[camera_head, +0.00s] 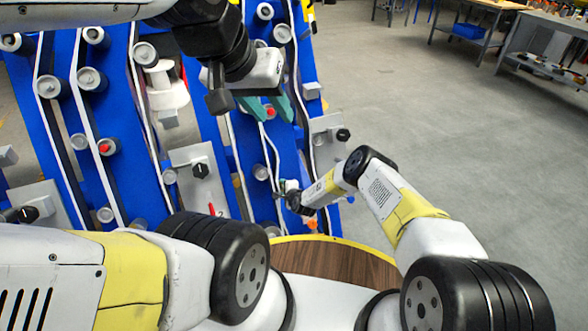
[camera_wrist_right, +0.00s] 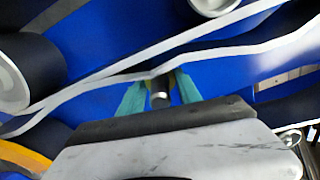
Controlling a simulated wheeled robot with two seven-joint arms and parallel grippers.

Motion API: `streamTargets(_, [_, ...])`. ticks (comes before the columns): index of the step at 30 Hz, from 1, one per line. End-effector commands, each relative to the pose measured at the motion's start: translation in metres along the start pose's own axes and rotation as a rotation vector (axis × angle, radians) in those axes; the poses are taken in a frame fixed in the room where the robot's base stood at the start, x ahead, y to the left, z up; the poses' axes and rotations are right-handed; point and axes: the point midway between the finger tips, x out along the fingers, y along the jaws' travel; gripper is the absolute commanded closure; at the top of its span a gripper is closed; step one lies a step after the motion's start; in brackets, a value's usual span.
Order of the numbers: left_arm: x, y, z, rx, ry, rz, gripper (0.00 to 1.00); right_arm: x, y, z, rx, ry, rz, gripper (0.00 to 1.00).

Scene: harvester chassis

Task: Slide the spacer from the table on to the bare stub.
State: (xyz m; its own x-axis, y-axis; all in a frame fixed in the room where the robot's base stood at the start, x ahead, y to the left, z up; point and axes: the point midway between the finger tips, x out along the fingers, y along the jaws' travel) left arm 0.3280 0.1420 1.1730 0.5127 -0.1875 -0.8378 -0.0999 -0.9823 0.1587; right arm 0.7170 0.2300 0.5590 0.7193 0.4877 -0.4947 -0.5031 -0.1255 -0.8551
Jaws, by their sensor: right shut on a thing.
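My right gripper (camera_head: 284,187) is low in front of the blue chassis, beyond the round table's far edge. In the right wrist view its teal fingers (camera_wrist_right: 160,97) are shut on a small grey cylindrical piece with a yellowish edge behind it, which looks like the spacer (camera_wrist_right: 160,99). The piece is mostly hidden by the gripper body. My left gripper (camera_head: 268,108) is higher up, its teal fingers apart with nothing seen held, in front of the chassis. Several stubs stick out of the chassis, some with red ends (camera_head: 104,147); I cannot tell which is the bare stub.
The blue chassis (camera_head: 118,100) has white belts or strips, grey rollers and grey plates with black knobs (camera_head: 201,171). The round wooden table (camera_head: 335,264) with a yellow rim is at the bottom and its visible part is clear. Workbenches (camera_head: 548,42) stand far off at the upper right.

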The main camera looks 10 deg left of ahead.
Motion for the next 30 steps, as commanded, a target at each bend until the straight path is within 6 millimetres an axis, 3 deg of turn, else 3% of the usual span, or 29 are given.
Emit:
streamTargets(26, [0.000, 0.000, 0.000, 0.000, 0.000, 0.000, 0.64, 0.038, 0.000, 0.000, 0.000, 0.000, -0.001, 1.00])
streamTargets(27, [0.000, 0.000, 0.000, 0.000, 0.000, 0.000, 0.64, 0.038, 0.000, 0.000, 0.000, 0.000, 0.000, 0.51])
streamTargets(30, [0.000, 0.000, 0.000, 0.000, 0.000, 0.000, 0.64, 0.038, 0.000, 0.000, 0.000, 0.000, 0.000, 0.34])
